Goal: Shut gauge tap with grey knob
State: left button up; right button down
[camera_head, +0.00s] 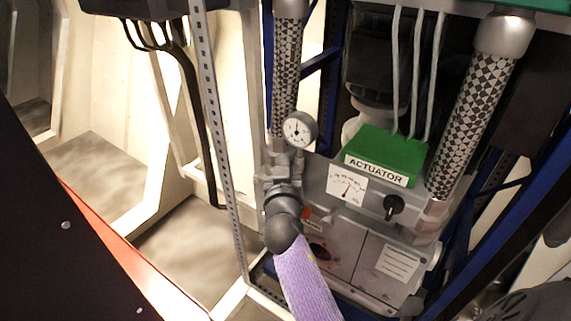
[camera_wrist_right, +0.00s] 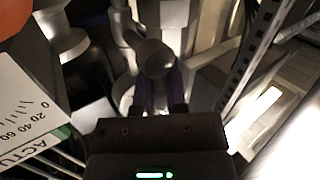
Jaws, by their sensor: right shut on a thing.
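The gauge (camera_head: 298,130) has a round white dial and sits on the pipework left of the actuator. The gauge tap (camera_head: 277,168) is grey metal just below it. My right arm, with a purple sleeve, reaches up from below. My right gripper (camera_head: 282,184) is at the tap and hides part of it. In the right wrist view, the purple fingers of the gripper (camera_wrist_right: 160,92) are close together, shut at the rounded grey knob (camera_wrist_right: 155,60). The exact contact and the angle of the knob are hard to make out. My left gripper is out of view.
The green actuator cover (camera_head: 385,155) and its grey housing (camera_head: 372,235) stand close on the right, with a black knob (camera_head: 394,207). A perforated metal strut (camera_head: 216,130) rises on the left. A checkered hose (camera_head: 286,80) runs above the tap.

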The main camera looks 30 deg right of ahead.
jog(key=n+g+p, duration=0.1)
jog(key=p, duration=0.1)
jog(key=w+n+g+p, duration=0.1)
jog(key=p, duration=0.1)
jog(key=n+g+p, duration=0.1)
jog(key=n+p, duration=0.1)
jog(key=shift+w+a+r+y, duration=0.2)
jog(key=shift+r+y, duration=0.1)
jog(key=shift+y, duration=0.1)
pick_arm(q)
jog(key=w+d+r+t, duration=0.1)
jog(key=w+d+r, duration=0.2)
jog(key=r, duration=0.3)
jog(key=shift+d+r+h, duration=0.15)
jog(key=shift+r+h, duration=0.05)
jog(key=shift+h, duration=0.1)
pick_arm(e)
jog(key=n+g, duration=0.2)
jog(key=f+n+g+h, duration=0.1)
jog(key=n+g, duration=0.1)
jog(key=f+n+g, duration=0.1)
jog(key=n+g, duration=0.1)
jog(key=shift+w+a+f+g+h, duration=0.15)
jog(key=shift+w+f+g+h, duration=0.05)
jog(key=shift+w+g+h, duration=0.15)
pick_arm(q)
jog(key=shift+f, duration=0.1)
